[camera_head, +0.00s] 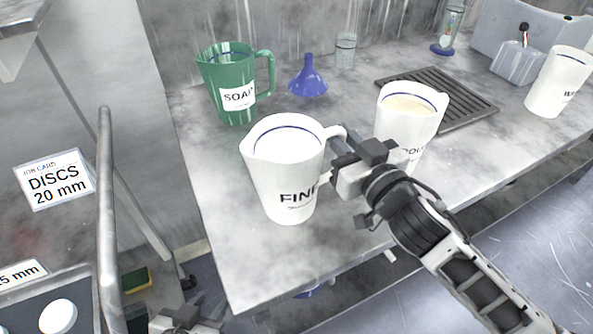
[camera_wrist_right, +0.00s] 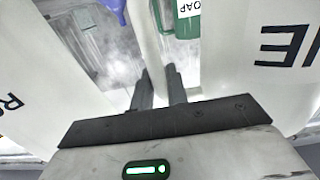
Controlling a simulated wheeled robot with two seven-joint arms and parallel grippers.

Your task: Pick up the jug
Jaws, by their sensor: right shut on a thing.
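A white jug (camera_head: 283,178) marked "FINE" (label partly hidden) stands near the front left of the bench, with pale liquid inside. My right gripper (camera_head: 347,152) is shut on its handle; in the right wrist view the fingers (camera_wrist_right: 160,90) close on the white handle (camera_wrist_right: 150,45), with the jug's wall (camera_wrist_right: 250,70) to the right. A second white jug (camera_head: 408,112), its label partly hidden by my gripper, stands close behind and to the right. A green "SOAP" jug (camera_head: 228,85) stands further back. My left gripper (camera_head: 185,322) shows only partly at the bottom edge; its jaws are unclear.
A blue funnel (camera_head: 308,78) and a clear beaker (camera_head: 346,50) stand at the back. A dark slatted rack (camera_head: 455,105) lies behind the second jug. Another white jug (camera_head: 558,82) stands at the far right. The bench's front left corner (camera_head: 245,285) is clear.

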